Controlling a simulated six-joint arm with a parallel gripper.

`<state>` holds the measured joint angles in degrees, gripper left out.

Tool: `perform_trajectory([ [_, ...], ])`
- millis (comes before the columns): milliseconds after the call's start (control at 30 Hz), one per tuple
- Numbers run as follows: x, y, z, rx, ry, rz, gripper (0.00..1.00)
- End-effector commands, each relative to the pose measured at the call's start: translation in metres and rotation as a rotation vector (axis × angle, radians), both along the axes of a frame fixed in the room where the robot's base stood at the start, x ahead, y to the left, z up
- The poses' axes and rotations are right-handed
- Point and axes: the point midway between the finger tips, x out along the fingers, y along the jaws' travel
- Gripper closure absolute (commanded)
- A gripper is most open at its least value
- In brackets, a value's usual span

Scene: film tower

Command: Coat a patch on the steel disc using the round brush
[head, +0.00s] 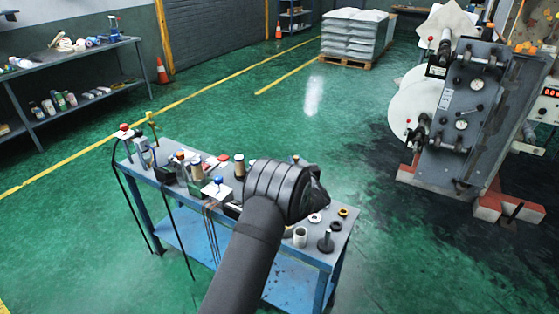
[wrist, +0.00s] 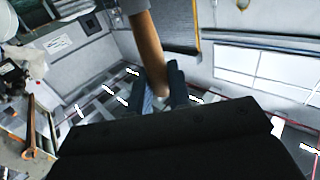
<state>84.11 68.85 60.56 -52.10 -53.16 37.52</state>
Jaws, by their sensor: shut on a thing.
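My gripper (wrist: 161,88) shows in the wrist view, its two dark fingers shut on a brown wooden handle, which I take for the round brush (wrist: 148,45). The handle runs up out of the top of the picture, past a grey part at the top edge; no bristles show. In the head view my black wrist is above the right part of the workbench and hides the gripper and brush. I cannot pick out the steel disc for certain; a dark round base with a post (head: 326,242) stands at the bench's front right.
The workbench (head: 340,245) holds several bottles, spools and rings, crowded to the left. A machine with a large white disc (head: 410,102) stands at right. A shelf (head: 75,55) is at left, a pallet of white sacks (head: 352,38) behind. Green floor between is clear.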

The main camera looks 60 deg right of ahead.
Motion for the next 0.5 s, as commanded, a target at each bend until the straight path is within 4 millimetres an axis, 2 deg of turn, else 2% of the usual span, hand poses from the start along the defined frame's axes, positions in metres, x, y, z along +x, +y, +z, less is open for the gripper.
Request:
perform_trajectory([
  [167,-0.001,-0.001,-0.008,0.001,-0.001,-0.002,1.0],
  [500,-0.001,0.0,-0.038,0.001,-0.001,-0.001,1.0],
])
